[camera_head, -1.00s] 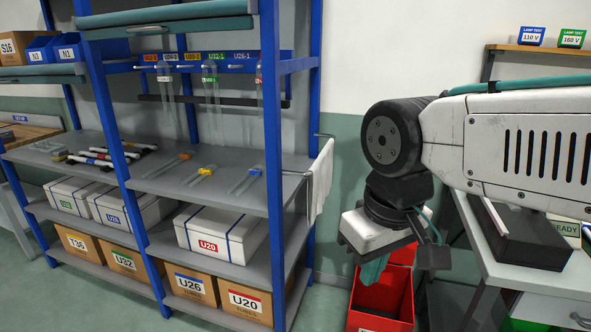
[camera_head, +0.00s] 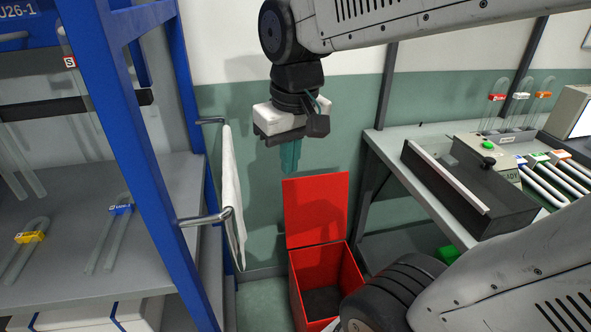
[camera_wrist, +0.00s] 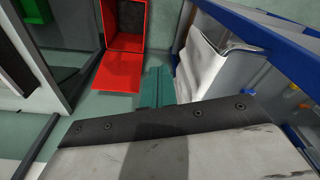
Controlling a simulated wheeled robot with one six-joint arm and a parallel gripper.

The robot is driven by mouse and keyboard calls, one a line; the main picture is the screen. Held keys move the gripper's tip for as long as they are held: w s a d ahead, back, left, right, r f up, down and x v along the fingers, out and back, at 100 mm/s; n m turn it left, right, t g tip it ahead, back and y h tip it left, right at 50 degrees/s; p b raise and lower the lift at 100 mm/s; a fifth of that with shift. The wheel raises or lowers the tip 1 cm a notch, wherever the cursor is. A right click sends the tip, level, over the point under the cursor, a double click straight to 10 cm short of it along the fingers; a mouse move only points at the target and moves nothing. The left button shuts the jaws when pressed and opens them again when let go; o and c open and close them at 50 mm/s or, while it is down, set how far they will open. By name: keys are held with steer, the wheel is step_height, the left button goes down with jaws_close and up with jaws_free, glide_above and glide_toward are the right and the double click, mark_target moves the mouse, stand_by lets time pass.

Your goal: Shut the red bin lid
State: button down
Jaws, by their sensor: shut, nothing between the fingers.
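The red bin (camera_head: 326,283) stands on the floor between the blue shelving and the workbench. Its red lid (camera_head: 316,210) is open and stands upright along the back edge. The bin's inside is dark and visible. My gripper (camera_head: 290,158), with teal fingers, hangs pointing down, apart from the lid and above its top left in the head view. Its fingers are closed together and empty. In the wrist view, the teal fingers (camera_wrist: 154,87) lie just right of the lid (camera_wrist: 118,73), and the open bin (camera_wrist: 124,22) is beyond it.
A white towel (camera_head: 232,190) hangs on a rail at the side of the blue shelving (camera_head: 125,130), close left of the bin. The workbench (camera_head: 410,165) with a black trough-like device (camera_head: 455,185) stands right. Part of my arm covers the bin's lower right.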

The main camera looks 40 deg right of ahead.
steer(key=w+d+f+m, duration=0.1)
steer(key=w+d+f, duration=0.2)
steer(key=w+d, duration=0.35)
steer(key=w+d+f+m, duration=0.1)
steer(key=w+d+f, duration=0.2)
steer(key=w, duration=0.7)
steer(key=w+d+f+m, duration=0.1)
steer(key=w+d+f, duration=0.2)
steer(key=w+d, duration=0.35)
steer(key=w+d+f+m, duration=0.1)
steer(key=w+d+f, duration=0.45)
steer(key=f, duration=0.25)
steer(key=w+d+f, duration=0.5)
steer(key=d+f, duration=0.2)
steer(key=f, duration=0.1)
step_height(320, 180, down, 10)
steer(key=w, duration=0.1)
steer(key=shift+d+f, duration=0.15)
steer(key=shift+d, duration=0.1)
steer(key=shift+s+h, duration=0.1)
steer(key=shift+h, duration=0.2)
